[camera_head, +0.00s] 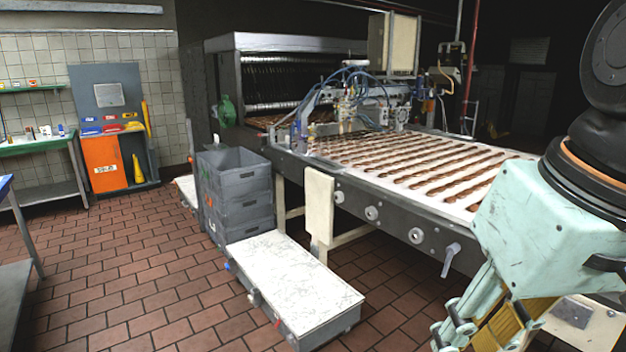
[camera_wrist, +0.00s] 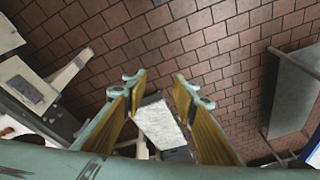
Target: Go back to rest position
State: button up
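My gripper (camera_wrist: 159,85) shows in the wrist view with its two yellow-padded fingers spread apart. Nothing is between the fingers; the brick floor and a white-topped low platform (camera_wrist: 160,125) show behind the gap. In the head view my gripper hangs at the lower right, partly cut off by the frame edge, beside the conveyor (camera_head: 400,205).
Grey stacked crates (camera_head: 235,190) stand left of the conveyor, behind the low white platform (camera_head: 290,280). An orange cabinet (camera_head: 105,162) and a green shelf (camera_head: 35,146) stand at the back left. The tiled floor (camera_head: 130,270) at left is clear.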

jog(key=shift+m+t+h, duration=0.5)
jog(key=shift+h, duration=0.1)
jog(key=shift+s+d, duration=0.35)
jog(key=shift+s, duration=0.4)
jog(key=shift+s+d, duration=0.4)
jog(key=shift+s, duration=0.4)
jog(key=shift+s+d, duration=0.35)
jog(key=shift+s, duration=0.4)
